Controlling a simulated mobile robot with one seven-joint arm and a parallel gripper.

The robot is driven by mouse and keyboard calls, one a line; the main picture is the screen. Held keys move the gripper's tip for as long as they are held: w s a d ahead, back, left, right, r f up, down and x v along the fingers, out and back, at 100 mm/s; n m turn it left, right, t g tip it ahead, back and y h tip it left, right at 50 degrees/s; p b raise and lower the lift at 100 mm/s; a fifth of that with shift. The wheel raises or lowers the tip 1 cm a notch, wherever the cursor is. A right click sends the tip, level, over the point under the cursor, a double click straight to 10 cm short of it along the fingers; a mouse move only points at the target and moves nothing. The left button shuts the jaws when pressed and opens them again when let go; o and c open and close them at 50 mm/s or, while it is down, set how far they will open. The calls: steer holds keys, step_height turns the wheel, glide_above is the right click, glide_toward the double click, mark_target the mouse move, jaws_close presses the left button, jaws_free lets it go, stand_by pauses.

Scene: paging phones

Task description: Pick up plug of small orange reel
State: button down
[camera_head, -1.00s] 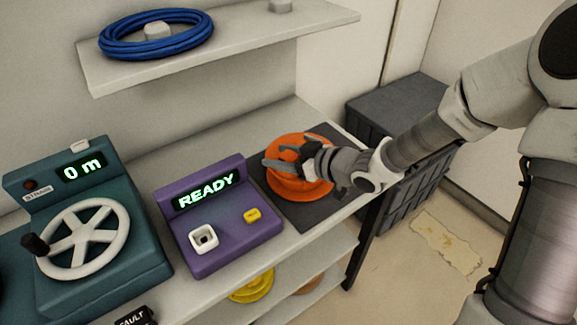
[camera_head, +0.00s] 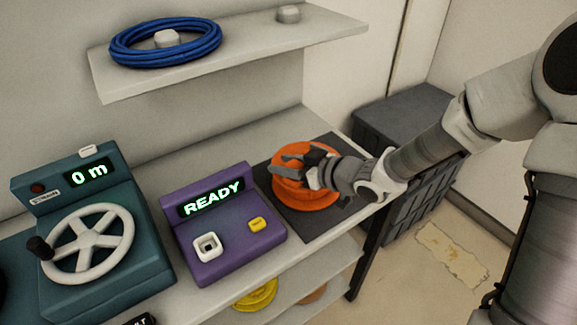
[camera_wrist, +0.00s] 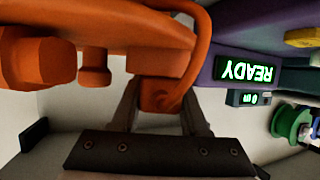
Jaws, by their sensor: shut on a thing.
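The small orange reel (camera_head: 306,196) lies on a dark mat (camera_head: 332,218) at the right end of the bench. My gripper (camera_head: 285,163) is over the reel in the head view and covers part of it. In the wrist view the orange reel (camera_wrist: 110,28) fills the upper left, and its orange plug (camera_wrist: 158,94) sits between my two fingers. My gripper (camera_wrist: 158,112) is shut on the plug there. An orange cable (camera_wrist: 201,50) curves from beside the plug up towards the reel. The plug cannot be made out in the head view.
A purple box (camera_head: 228,235) reading READY stands left of the mat. A teal machine (camera_head: 95,275) with a white handwheel stands further left. A shelf (camera_head: 250,50) above carries a blue coil (camera_head: 165,55). A dark crate (camera_head: 415,105) stands beyond the bench's right end.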

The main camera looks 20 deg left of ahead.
step_height(320, 180, up, 5)
steer(key=shift+p, duration=1.2)
steer(key=w+d+r+p, duration=0.1)
steer(key=d+r+p, duration=0.3)
steer(key=d, duration=0.7)
step_height(320, 180, up, 2)
steer(key=shift+d+p, duration=0.35)
steer(key=shift+a+f, duration=0.1)
